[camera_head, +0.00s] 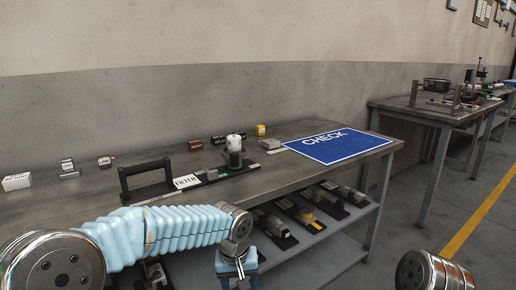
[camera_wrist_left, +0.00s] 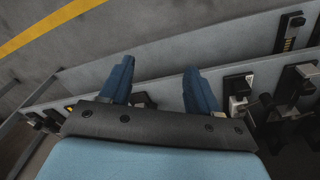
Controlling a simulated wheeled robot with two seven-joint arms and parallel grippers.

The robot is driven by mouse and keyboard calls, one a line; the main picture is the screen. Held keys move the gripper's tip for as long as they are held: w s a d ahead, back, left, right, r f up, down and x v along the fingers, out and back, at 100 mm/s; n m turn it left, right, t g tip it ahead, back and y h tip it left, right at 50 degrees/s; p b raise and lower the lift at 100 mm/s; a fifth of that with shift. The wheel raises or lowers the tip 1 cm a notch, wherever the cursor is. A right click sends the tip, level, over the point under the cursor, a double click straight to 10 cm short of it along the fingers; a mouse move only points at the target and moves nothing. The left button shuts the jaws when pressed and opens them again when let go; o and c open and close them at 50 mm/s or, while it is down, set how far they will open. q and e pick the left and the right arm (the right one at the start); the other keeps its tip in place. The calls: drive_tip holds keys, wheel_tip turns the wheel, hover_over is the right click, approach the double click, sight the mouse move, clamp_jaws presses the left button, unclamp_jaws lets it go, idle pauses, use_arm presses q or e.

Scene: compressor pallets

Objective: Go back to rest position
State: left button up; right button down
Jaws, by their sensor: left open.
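My left arm comes in from the lower left in the head view. My left gripper (camera_head: 239,268) hangs down in front of the workbench (camera_head: 300,182), pointing at the lower shelf. In the left wrist view the two blue fingers of my left gripper (camera_wrist_left: 158,82) are apart, with nothing between them. Beyond the fingertips are the grey shelf surface and its edge. My right gripper does not show; only a rounded metal joint of my own is at the lower right of the head view.
A black tray with a FILTER label (camera_head: 187,182) and a blue CHECK mat (camera_head: 338,145) lie on the bench. Several small boxes stand behind. The lower shelf (camera_head: 340,236) holds several dark parts. A second table (camera_head: 440,112) stands at right. The floor (camera_head: 490,245) at right is clear.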

use_arm(q)
drive_tip(key=s+a+f+g+h, duration=0.1)
drive_tip(key=s+f, duration=0.1)
drive_tip(key=f, duration=0.6)
drive_tip(key=s+f+h, duration=0.1)
drive_tip(key=s+f, duration=0.1)
drive_tip(key=f, duration=0.6)
drive_tip(key=s+a+f, duration=0.2)
drive_tip(key=s+f, duration=0.5)
drive_tip(key=s, duration=0.1)
drive_tip(key=s+a+f+h, duration=0.1)
drive_tip(key=s+a+f, duration=0.2)
drive_tip(key=s+f, duration=0.5)
drive_tip(key=shift+s+a+f+n+h, duration=0.15)
drive_tip(key=shift+s+f+n+h, duration=0.15)
